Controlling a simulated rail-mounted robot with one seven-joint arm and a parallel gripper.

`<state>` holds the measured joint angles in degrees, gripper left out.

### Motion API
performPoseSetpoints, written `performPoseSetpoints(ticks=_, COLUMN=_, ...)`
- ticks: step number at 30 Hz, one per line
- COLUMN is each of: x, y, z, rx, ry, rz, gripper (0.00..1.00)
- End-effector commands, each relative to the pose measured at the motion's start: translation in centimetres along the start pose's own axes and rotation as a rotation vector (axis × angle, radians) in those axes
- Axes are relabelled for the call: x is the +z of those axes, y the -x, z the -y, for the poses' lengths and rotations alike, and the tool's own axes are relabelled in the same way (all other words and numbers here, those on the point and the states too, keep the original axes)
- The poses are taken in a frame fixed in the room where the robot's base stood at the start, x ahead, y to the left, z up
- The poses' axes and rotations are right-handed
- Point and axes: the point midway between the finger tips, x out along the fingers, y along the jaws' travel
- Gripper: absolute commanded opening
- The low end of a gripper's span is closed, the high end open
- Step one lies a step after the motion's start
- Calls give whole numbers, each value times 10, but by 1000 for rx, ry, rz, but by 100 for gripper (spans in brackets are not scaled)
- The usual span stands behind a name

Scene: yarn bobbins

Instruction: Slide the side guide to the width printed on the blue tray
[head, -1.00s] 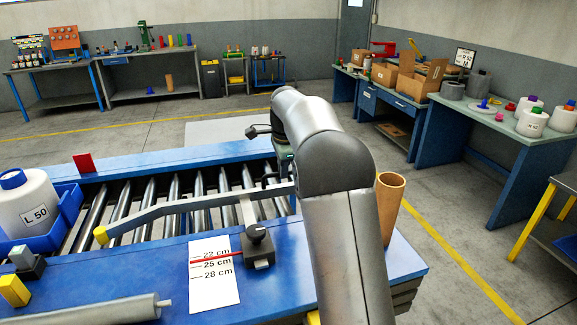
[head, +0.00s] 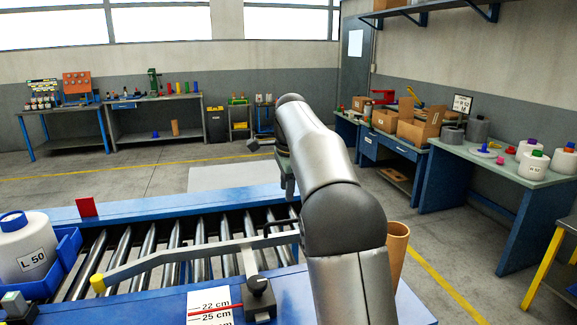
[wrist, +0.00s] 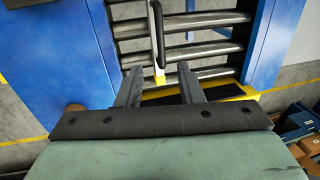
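The side guide (head: 180,259) is a long grey bar over the rollers, with a yellow tip at its left end and a black handle (head: 276,227) at its right. Its dark clamp block (head: 260,296) sits by the white scale card (head: 203,302). The red pointer lies close to the 25 cm mark. The blue tray (head: 68,249) at the left holds a white bobbin (head: 27,250) labelled L 50; I see no readable width on the tray. My gripper (wrist: 160,72) is open, fingers apart, near the handle (wrist: 157,30). In the head view my arm partly hides it.
A red plate (head: 86,207) stands on the conveyor's far rail. A brown tube (head: 397,245) stands right of my arm. Benches with boxes (head: 420,128) and bobbins (head: 533,163) line the right wall, beyond open floor.

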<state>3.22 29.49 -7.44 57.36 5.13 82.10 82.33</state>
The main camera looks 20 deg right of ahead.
Motion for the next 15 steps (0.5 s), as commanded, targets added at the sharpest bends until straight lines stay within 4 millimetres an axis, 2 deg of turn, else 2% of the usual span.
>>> performPoseSetpoints(ticks=3, x=0, y=29, z=1, rx=-3, ry=0, rz=-1, gripper=34)
performPoseSetpoints(ticks=7, x=0, y=51, z=1, rx=-2, ry=-1, rz=-1, gripper=34)
performPoseSetpoints(ticks=10, x=-1, y=62, z=1, rx=-1, ry=-1, rz=0, gripper=34)
performPoseSetpoints(ticks=15, x=0, y=69, z=0, rx=0, ry=-1, rz=0, gripper=34)
